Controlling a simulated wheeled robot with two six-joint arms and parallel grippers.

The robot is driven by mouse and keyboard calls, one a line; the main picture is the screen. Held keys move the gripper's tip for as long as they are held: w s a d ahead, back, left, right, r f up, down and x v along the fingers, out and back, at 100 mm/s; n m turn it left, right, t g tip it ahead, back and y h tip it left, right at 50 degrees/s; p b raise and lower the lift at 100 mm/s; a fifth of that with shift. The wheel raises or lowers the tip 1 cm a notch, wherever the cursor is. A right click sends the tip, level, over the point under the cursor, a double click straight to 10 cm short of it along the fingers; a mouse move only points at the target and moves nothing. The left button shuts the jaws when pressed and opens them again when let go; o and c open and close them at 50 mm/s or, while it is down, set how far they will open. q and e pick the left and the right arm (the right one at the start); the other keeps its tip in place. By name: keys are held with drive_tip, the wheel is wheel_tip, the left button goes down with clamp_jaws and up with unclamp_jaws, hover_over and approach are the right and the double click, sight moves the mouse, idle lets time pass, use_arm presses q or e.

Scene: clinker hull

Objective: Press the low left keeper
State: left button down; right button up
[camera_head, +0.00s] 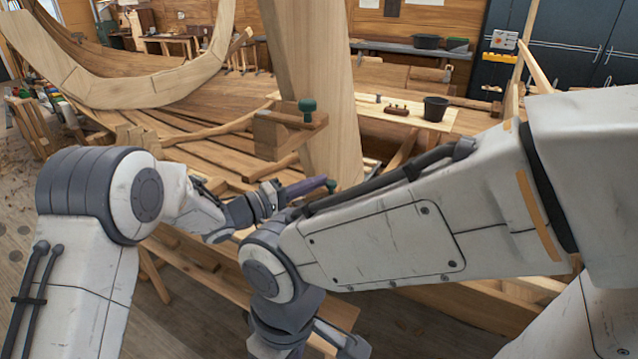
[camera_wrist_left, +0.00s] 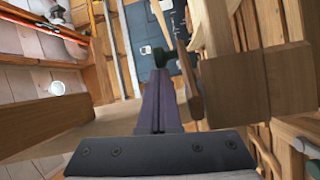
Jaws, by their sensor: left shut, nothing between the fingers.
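A low dark green knob (camera_head: 331,185), which looks like the low keeper, sits beside the broad upright plank. It also shows in the left wrist view (camera_wrist_left: 161,57), just beyond the fingertips. My left gripper (camera_head: 322,182) reaches in from the left, its purple fingers shut and empty, tips at the knob. In the left wrist view the shut fingers (camera_wrist_left: 160,80) point at the knob; I cannot tell whether they touch it. A second green knob (camera_head: 307,106) stands higher on a wooden block. My right forearm crosses the front; its fingers do not show.
A wooden block and bar (camera_head: 275,135) project from the upright plank (camera_head: 335,130) above my left gripper. In the left wrist view a wooden block (camera_wrist_left: 245,85) stands close right of the fingers. A black pot (camera_head: 435,108) sits on a plank behind. Curved hull planks fill the back left.

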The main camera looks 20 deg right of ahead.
use_arm(q)
drive_tip(key=b+v, duration=0.3)
drive_tip(key=v, duration=0.6)
drive_tip(key=shift+a, duration=0.2)
drive_tip(key=shift+s, duration=0.1)
